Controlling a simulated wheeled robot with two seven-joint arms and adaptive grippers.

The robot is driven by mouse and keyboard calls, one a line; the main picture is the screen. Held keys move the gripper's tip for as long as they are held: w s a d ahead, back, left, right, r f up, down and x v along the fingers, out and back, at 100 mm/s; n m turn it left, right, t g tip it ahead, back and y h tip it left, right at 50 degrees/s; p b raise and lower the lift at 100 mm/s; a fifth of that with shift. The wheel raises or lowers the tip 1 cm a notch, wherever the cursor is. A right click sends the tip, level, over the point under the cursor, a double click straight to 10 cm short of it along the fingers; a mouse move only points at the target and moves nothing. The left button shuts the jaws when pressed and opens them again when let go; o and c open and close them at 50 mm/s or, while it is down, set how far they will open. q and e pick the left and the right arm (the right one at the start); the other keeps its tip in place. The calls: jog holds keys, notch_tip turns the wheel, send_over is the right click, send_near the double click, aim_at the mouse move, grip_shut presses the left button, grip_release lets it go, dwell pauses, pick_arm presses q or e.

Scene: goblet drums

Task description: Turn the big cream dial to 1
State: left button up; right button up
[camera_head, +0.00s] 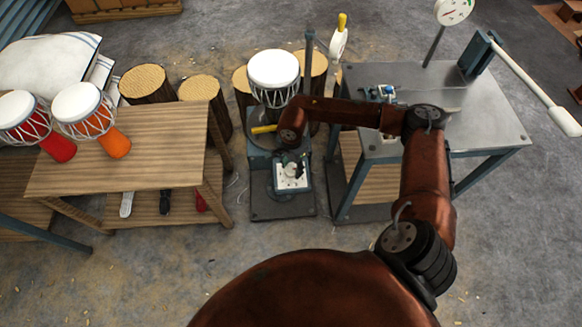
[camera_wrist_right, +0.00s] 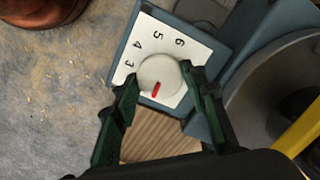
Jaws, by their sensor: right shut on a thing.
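The big cream dial (camera_wrist_right: 158,75) sits on a white number plate (camera_wrist_right: 186,50) in the right wrist view. Its red mark points toward the bottom of that view, away from the visible numbers 3, 4, 5 and 6. I cannot make out a 1. My right gripper (camera_wrist_right: 160,80) has one dark green finger on each side of the dial and is shut on it. In the head view, my right gripper (camera_head: 291,160) is over the white plate (camera_head: 290,183) on the drum stand, partly covering the dial. My left gripper is not in view.
A white-headed drum (camera_head: 273,75) stands on the stand just behind the plate. A yellow handle (camera_head: 264,129) sticks out beside my right arm. A metal table (camera_head: 470,125) is at the right, and a wooden table (camera_head: 130,160) with two drums is at the left.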

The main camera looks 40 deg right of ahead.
aim_at(292, 170)
jog(key=shift+n, duration=0.3)
jog(key=o, duration=1.2)
jog(key=shift+c, duration=0.2)
jog(key=shift+r, duration=0.15)
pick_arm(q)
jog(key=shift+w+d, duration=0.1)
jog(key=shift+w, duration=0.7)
pick_arm(e)
notch_tip(292, 170, up, 12)
jog(key=shift+f, duration=0.2)
